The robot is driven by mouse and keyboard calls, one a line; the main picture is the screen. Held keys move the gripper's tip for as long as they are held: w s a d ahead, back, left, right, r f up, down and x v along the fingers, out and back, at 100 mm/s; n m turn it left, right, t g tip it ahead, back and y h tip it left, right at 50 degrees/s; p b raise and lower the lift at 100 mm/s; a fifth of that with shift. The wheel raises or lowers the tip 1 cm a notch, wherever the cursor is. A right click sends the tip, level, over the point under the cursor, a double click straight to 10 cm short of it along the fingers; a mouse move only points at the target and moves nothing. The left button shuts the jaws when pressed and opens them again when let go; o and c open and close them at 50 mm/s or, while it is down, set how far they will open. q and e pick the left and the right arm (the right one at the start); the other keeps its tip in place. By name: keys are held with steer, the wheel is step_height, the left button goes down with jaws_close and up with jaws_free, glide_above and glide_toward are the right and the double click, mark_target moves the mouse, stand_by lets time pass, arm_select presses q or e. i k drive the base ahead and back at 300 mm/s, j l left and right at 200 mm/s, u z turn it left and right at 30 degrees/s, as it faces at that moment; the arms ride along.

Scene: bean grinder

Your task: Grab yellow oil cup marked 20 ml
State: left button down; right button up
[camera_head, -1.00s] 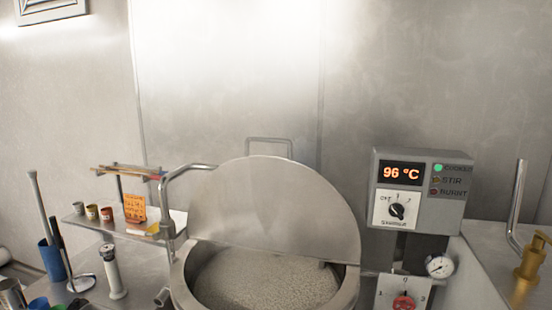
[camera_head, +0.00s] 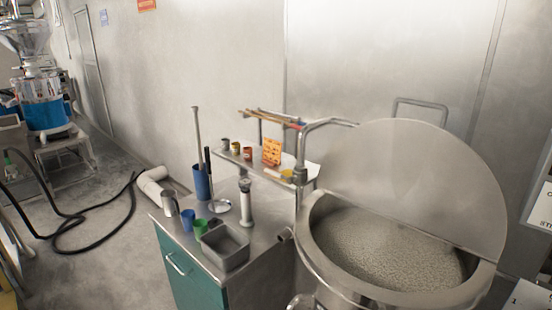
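A small yellowish cup (camera_head: 237,148) stands on the metal shelf (camera_head: 262,167) behind the pot, in a row of three. A grey-brown cup (camera_head: 225,144) is to its left and a red-brown cup (camera_head: 248,154) to its right. Any 20 ml marking is too small to read. A flat yellow item (camera_head: 287,174) lies farther right on the shelf, beside the orange sign (camera_head: 271,152); I cannot tell what it is. Neither of my grippers is in view.
A large open pot of pale grains (camera_head: 390,250) with a raised lid fills the right. A grinder (camera_head: 44,105) and open floor are left.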

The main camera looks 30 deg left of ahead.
mark_target(236, 147)
steer(key=j, duration=0.55)
steer(key=k+j+z, duration=0.1)
steer(key=j, duration=0.45)
steer(key=j+z, duration=0.1)
steer(key=j, duration=0.45)
steer(key=k+j, duration=0.15)
steer(key=j, duration=0.35)
steer(key=k+j+z, duration=0.1)
steer(key=j, duration=0.45)
